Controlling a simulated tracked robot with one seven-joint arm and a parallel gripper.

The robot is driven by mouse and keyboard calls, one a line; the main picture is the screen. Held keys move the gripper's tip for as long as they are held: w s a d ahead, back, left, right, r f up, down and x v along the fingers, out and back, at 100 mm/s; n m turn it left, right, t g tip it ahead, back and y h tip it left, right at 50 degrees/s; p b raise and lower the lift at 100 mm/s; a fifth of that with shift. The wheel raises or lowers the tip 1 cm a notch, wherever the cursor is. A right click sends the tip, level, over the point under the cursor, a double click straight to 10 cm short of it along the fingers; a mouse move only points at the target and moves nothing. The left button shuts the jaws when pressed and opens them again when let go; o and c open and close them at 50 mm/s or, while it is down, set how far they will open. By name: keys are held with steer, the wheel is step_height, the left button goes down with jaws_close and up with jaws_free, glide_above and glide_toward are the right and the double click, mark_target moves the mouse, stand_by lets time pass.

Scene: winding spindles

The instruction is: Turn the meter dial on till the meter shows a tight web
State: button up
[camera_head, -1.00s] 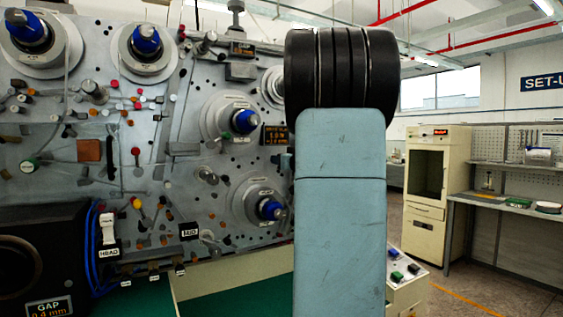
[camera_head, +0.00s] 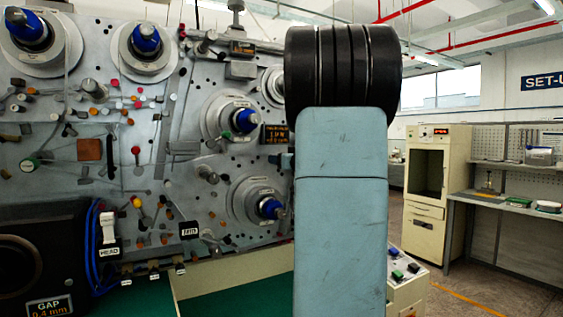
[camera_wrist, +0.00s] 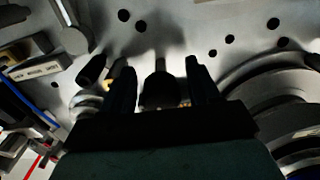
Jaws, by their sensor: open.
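The meter (camera_head: 275,134) is a small black display with amber characters, on the grey deck panel just left of my arm in the head view. Its middle line looks like a number with N, too small to read surely. In the wrist view my gripper (camera_wrist: 161,72) has its two dark fingers spread, pointing at the panel. A dark round knob (camera_wrist: 159,91), which looks like the meter dial, stands between them. I cannot tell whether either finger touches it. My arm hides the gripper and the dial in the head view.
Blue-hubbed spindles (camera_head: 245,120) and several small rollers and pegs stick out of the panel. A large round reel (camera_wrist: 290,105) is close on the right in the wrist view. A black GAP unit (camera_head: 45,245) stands at lower left.

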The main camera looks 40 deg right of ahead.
steer(key=s+a, duration=0.2)
steer(key=s, duration=1.1)
steer(key=shift+s, duration=0.1)
steer(key=s+a+f+m+g+h, duration=0.1)
steer(key=a+f+g+h, duration=0.1)
steer(key=a, duration=0.4)
steer(key=s+a+f+m+g+h, duration=0.1)
steer(key=s+a+f+m+g, duration=0.15)
steer(key=a, duration=0.45)
steer(key=s+a+f+n+g+y, duration=0.2)
steer(key=s+a+f+g, duration=0.2)
steer(key=s+a+f, duration=0.2)
steer(key=s+a+f+n+g+y, duration=0.3)
steer(key=s+a+f, duration=0.4)
steer(key=s+a, duration=0.3)
steer(key=a, duration=0.4)
steer(key=shift+a+f+g+y, duration=0.2)
steer(key=shift+f+g+y, duration=0.05)
steer(key=shift+g+y, duration=0.1)
